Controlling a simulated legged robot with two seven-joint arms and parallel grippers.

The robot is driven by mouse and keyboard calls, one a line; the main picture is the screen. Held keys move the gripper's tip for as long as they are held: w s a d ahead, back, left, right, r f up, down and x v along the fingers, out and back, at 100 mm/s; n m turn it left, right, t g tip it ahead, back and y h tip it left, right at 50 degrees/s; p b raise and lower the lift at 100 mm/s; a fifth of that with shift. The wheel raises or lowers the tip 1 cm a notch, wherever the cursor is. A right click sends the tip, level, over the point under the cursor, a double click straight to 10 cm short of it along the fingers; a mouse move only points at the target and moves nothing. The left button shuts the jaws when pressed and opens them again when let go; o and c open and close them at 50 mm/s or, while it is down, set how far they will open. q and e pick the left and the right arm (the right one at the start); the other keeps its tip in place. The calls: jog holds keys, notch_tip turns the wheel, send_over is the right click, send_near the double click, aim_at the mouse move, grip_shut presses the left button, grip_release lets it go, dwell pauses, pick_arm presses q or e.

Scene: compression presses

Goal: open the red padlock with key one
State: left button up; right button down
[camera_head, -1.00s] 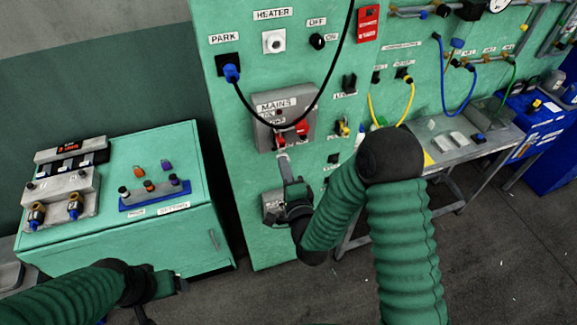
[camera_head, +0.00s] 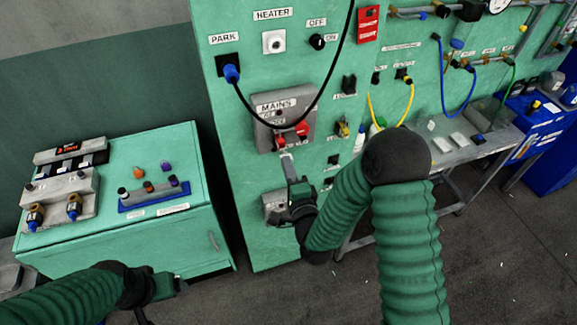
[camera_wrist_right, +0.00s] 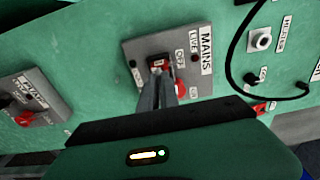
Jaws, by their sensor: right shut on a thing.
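The red padlock (camera_head: 280,141) appears at the lower left of the grey MAINS box (camera_head: 262,106), on the green panel. In the right wrist view a small red and dark part (camera_wrist_right: 158,62) shows at the fingertips on this box and seems to be the padlock. My right gripper (camera_head: 287,159) is just below the padlock in the head view. In the wrist view its fingers (camera_wrist_right: 157,78) are shut, tips close against that part. Key one cannot be made out; the fingers hide what they hold. My left gripper (camera_head: 178,285) is low at left, its jaws unclear.
A red switch handle (camera_head: 302,129) sits right of the padlock. A black cable (camera_head: 325,85) loops in front of the MAINS box from a blue plug (camera_head: 232,74). A second grey box (camera_wrist_right: 30,103) is lower on the panel. A green cabinet (camera_head: 190,235) stands left.

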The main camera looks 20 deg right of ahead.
pick_arm(q)
jog(key=shift+d+f, duration=0.2)
jog(key=shift+d, duration=0.1)
pick_arm(e)
jog(key=shift+a, duration=0.3)
dwell(0.4)
pick_arm(q)
jog(key=shift+d, duration=0.3)
pick_arm(e)
jog(key=shift+d, duration=0.35)
jog(key=shift+w, duration=0.15)
pick_arm(q)
jog(key=shift+a, duration=0.2)
pick_arm(e)
jog(key=shift+w+a, duration=0.25)
jog(key=shift+w, duration=0.1)
pick_arm(q)
jog(key=shift+d+f+b, duration=0.1)
jog(key=shift+f+b, duration=0.1)
jog(key=shift+b, duration=0.2)
pick_arm(e)
jog(key=shift+s+d, duration=0.1)
jog(key=shift+s, duration=0.15)
pick_arm(q)
jog(key=shift+f, duration=0.2)
pick_arm(e)
jog(key=shift+d, duration=0.2)
